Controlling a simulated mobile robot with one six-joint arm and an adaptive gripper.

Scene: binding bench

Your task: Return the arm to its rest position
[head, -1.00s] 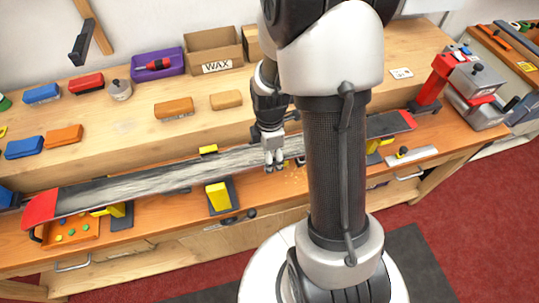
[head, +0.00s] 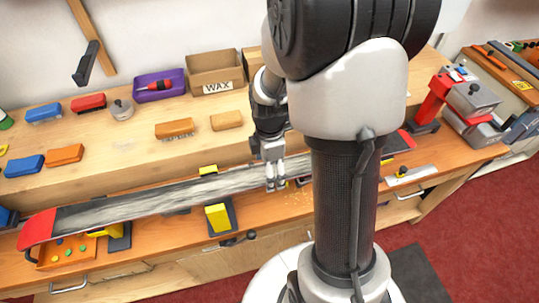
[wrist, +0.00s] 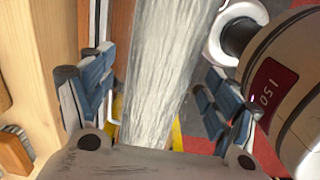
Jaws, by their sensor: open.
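My gripper (head: 275,182) is at the middle of a long ski (head: 140,200), seen in the head view. The ski has red ends and a dark base streaked with whitish grey, and lies along the bench on yellow-topped supports. In the wrist view my gripper (wrist: 157,95) is open, its blue-grey pads apart on either side of the picture. The streaked ski (wrist: 170,60) runs between them in that view. I cannot tell whether the fingers touch it. Part of the ski is hidden behind my arm in the head view.
A support with a yellow block (head: 217,218) stands below the ski. The back shelf holds a WAX box (head: 215,72), a purple tray (head: 159,86) and coloured blocks. A red and grey machine (head: 470,100) is at right. Red floor (head: 450,230) shows clear at lower right.

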